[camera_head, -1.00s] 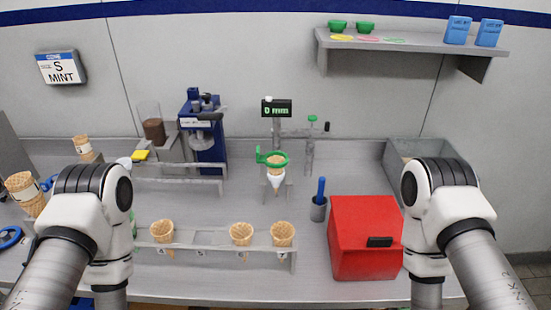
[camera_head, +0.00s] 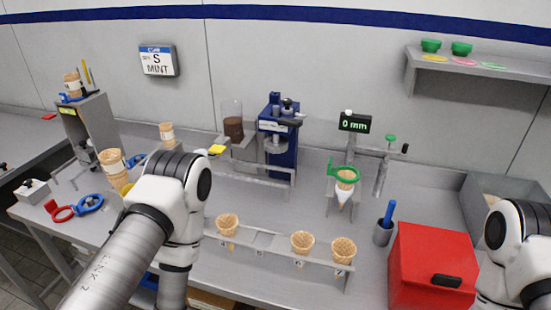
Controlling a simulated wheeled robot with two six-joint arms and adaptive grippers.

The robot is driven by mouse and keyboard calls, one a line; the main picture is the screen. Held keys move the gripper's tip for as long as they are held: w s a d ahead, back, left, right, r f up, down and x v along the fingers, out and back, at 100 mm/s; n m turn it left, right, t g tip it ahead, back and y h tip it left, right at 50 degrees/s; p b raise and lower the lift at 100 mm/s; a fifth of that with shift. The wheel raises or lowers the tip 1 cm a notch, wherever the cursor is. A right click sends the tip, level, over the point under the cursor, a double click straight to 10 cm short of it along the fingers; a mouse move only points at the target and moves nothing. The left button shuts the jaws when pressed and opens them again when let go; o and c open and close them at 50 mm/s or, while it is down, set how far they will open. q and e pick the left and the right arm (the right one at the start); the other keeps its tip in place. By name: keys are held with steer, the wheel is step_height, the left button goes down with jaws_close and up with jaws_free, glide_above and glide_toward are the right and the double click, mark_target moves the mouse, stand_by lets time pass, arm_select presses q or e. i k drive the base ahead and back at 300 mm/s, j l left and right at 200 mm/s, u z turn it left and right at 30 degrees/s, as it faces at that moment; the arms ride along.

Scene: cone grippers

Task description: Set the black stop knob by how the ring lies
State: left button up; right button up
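A small black knob (camera_head: 405,148) sits at the right end of a grey stand's side arm, beside a green-topped post (camera_head: 390,138). I take it for the stop knob. The green ring (camera_head: 345,170) lies around the upper part of a cone (camera_head: 345,182) in a white sleeve. It looks about level, but its exact tilt is too small to tell. A display (camera_head: 355,122) above it reads "0 mm". Only links of my two arms show, at lower left and lower right. Neither gripper is in view.
A rack (camera_head: 262,246) with several cones stands in front. A red box (camera_head: 432,262) and a grey cup (camera_head: 383,232) with a blue handle stand at right. A blue machine (camera_head: 278,140) is behind. A wall sign (camera_head: 157,61) reads "S MINT".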

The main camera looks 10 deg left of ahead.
mark_target(28, 183)
steer(key=u, duration=2)
steer(key=i+z, duration=0.1)
steer(key=z, duration=0.3)
steer(key=j+z, duration=0.15)
steer(key=z, duration=0.25)
steer(key=i+j+z, duration=0.1)
steer(key=z, duration=0.3)
steer(key=j+z, duration=0.2)
steer(key=z, duration=0.15)
steer(key=i, duration=0.05)
